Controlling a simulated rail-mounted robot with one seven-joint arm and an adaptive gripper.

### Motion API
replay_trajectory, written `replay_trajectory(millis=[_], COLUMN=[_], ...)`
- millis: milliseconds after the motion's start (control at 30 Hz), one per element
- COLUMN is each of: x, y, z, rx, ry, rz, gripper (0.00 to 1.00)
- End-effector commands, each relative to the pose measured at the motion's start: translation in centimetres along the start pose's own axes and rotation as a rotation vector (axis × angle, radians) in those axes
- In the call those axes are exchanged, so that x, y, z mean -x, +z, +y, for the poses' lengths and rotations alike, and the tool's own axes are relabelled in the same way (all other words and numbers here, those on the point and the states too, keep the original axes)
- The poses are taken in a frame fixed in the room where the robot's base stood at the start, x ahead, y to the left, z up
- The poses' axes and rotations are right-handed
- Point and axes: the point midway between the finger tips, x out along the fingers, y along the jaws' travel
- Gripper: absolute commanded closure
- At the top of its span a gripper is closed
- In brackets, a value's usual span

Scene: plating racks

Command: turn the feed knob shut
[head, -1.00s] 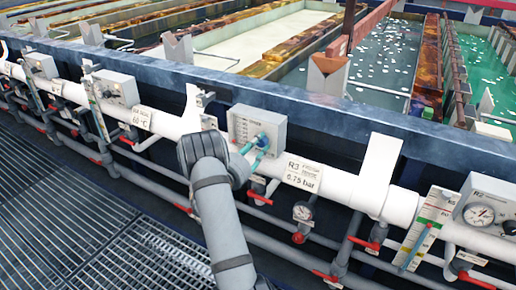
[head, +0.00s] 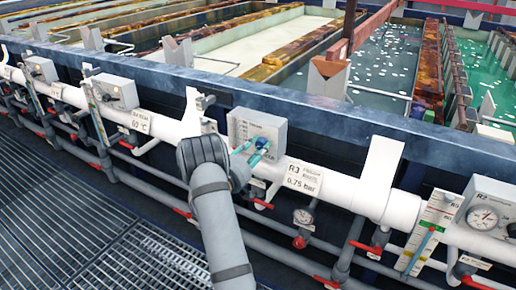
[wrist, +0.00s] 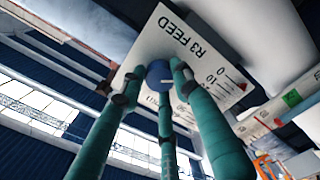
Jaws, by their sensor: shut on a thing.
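The feed knob (wrist: 160,74) is a round blue knob on the front of a pale panel box marked R3 FEED (wrist: 215,40), with a printed scale beside it. My gripper (head: 258,150) has teal fingers and reaches the knob from the left and front. In the wrist view the fingers of my gripper (wrist: 155,85) close around the knob and hide part of it. The exact pointer setting is too small to read.
A label plate reading R3 and 0.75 bar (head: 303,177) hangs on the pipe right of the box. A metal grating floor (head: 70,220) lies in front; tanks stand behind the blue rail.

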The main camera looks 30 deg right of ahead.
Motion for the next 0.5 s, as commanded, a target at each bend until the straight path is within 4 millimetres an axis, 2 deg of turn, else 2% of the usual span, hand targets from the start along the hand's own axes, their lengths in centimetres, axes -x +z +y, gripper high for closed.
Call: replay_trajectory(millis=[33, 500], x=[0.04, -0.01], y=[0.62, 0.68], z=[-0.48, -0.46], rx=[0.034, 0.214], ry=[-0.013, -0.014], rz=[-0.015, -0.015], gripper=[0.95, 0.95])
